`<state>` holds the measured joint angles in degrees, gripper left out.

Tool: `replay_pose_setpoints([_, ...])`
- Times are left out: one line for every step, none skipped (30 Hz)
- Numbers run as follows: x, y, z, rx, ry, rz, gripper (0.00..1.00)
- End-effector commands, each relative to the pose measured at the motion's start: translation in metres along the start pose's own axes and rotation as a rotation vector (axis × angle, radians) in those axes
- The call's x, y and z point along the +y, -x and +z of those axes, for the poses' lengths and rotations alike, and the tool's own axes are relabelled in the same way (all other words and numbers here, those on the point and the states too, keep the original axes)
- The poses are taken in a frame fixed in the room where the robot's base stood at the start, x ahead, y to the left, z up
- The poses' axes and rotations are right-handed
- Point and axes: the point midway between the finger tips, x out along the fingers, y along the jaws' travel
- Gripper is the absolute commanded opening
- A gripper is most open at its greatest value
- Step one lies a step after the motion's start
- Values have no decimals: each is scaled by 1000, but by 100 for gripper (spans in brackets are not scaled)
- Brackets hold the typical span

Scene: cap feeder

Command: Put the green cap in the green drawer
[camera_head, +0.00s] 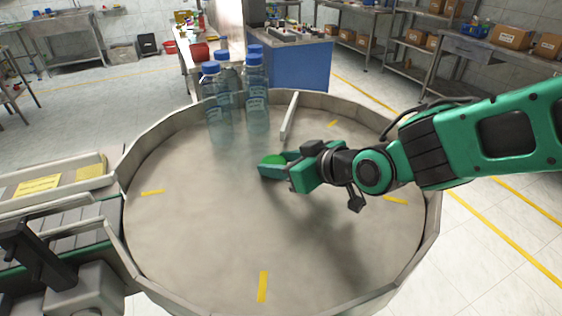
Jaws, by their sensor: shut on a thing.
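My arm reaches in from the right over the round grey table (190,215). My gripper (274,166) is right of the table's middle, low over its surface. It is shut on the green cap (273,159), a bright green round shape between the fingers. The fingers hide part of the cap. I cannot make out a green drawer in this view.
Several clear bottles with blue caps (256,95) stand at the table's back edge, left of a short metal divider (289,115). A raised rim surrounds the table. A conveyor (75,225) meets it at the left. The table's front and left are clear. A blue cabinet (298,66) stands behind.

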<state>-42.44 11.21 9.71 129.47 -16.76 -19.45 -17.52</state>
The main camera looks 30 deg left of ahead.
Motion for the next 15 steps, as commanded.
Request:
replay_pose_setpoints([0,-1,1,2,0,0,23])
replay_pose_setpoints([0,0,0,2,1,1,23])
replay_pose_setpoints([0,0,0,3,1,1,23])
replay_pose_setpoints([0,0,0,3,1,1,23])
replay_pose_setpoints([0,0,0,2,1,1,23])
replay_pose_setpoints([0,0,0,2,1,1,23])
replay_pose_setpoints([0,0,0,2,1,1,23])
replay_pose_setpoints([0,0,1,2,0,1,23])
replay_pose_setpoints([0,-1,2,2,0,1,23])
replay_pose_setpoints([0,-1,2,2,0,1,46])
replay_pose_setpoints([0,-1,2,2,1,1,53])
replay_pose_setpoints([0,-1,2,2,1,1,63])
replay_pose_setpoints([0,-1,2,2,0,1,63])
replay_pose_setpoints([0,-1,2,2,0,1,63])
replay_pose_setpoints([0,-1,2,2,0,1,63])
